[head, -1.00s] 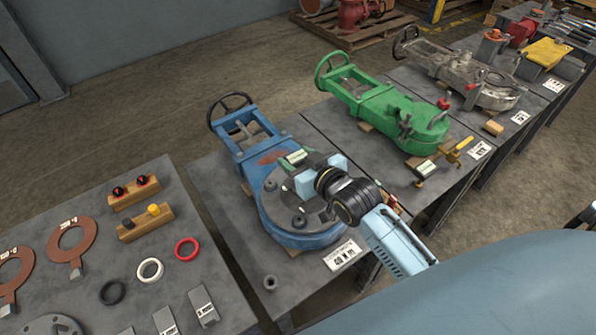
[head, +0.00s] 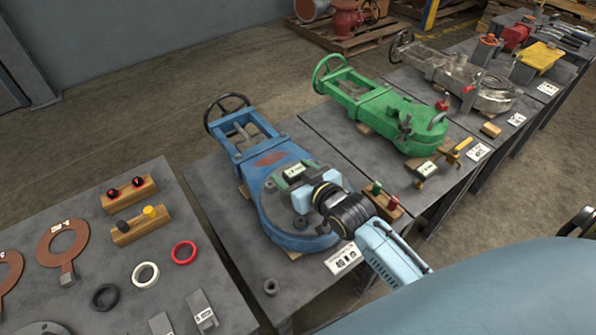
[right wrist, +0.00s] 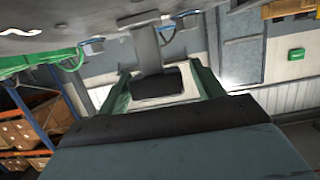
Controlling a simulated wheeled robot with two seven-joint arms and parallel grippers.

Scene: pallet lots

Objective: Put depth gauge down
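My right gripper (head: 312,186) is over the round flange of the blue valve (head: 262,180) in the head view. It is shut on the depth gauge (head: 294,171), a small piece with a pale readout, partly hidden by the fingers. In the right wrist view, a grey upright bar and dark block of the gauge (right wrist: 157,83) show between two dark green fingers. The gauge is low over the flange; I cannot tell whether it touches it. My left gripper is not in view.
A green valve (head: 395,120) stands on the table to the right, with a brass tool (head: 428,171) in front. A wooden block with red and green knobs (head: 383,197) is right of my gripper. The left table (head: 100,255) holds rings and plug blocks. A loose nut (head: 270,287) lies at the blue valve's table front.

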